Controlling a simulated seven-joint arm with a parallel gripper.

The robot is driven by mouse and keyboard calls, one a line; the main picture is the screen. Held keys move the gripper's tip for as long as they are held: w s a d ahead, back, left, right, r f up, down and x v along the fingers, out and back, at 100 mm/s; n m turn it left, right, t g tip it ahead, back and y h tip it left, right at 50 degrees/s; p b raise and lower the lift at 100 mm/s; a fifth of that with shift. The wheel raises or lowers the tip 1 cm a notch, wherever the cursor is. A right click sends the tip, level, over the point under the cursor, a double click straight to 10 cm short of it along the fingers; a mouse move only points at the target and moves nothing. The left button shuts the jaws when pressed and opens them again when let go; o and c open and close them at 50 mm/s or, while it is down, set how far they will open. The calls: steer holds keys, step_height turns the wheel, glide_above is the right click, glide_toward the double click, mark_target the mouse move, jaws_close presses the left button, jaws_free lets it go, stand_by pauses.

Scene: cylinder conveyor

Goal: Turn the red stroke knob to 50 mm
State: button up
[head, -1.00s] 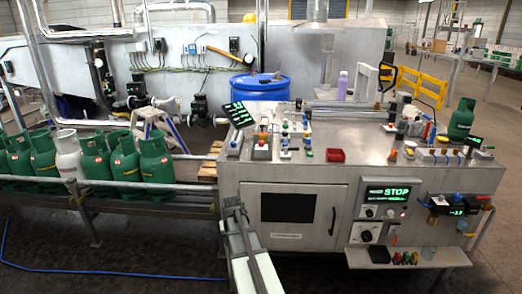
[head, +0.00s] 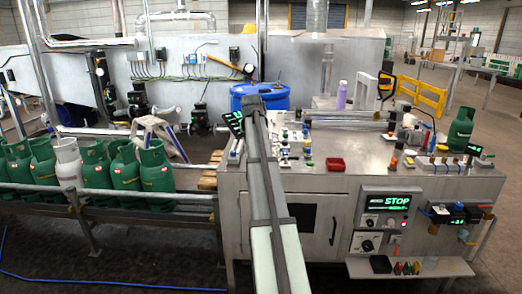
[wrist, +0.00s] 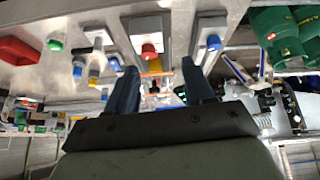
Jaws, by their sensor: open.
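A red knob or button (wrist: 148,51) sits on a pale block in the wrist view, above and between my two dark fingers; no label is readable, so I cannot tell whether it is the stroke knob. My gripper (wrist: 162,84) is open, with nothing seen between the fingers, and apart from the red part. In the head view my arm reaches over the left part of the metal bench (head: 385,165), hiding some controls there. The control panel (head: 386,203) on the bench front reads STOP in green; no stroke value in mm is readable.
Several small coloured knobs stand close together on the bench beside my arm. A red tray (head: 335,164) lies to their right and a dark tilted display (head: 234,123) to their left. A blue drum (head: 277,96) stands behind. Green gas cylinders (head: 125,168) line the conveyor at left.

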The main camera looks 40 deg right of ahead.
steer(key=w+d+r+m, duration=0.1)
steer(key=w+d+r, duration=0.2)
steer(key=r, duration=0.3)
steer(key=d+f+m, duration=0.1)
steer(key=f, duration=0.3)
steer(key=d+f+m+g, duration=0.1)
steer(key=d+f, duration=0.1)
steer(key=f, duration=0.3)
steer(key=w+d+f+m+g, duration=0.1)
steer(key=f, duration=0.3)
steer(key=shift+d+f, duration=0.15)
steer(key=shift+f, duration=0.2)
steer(key=shift+y, duration=0.3)
jaws_close()
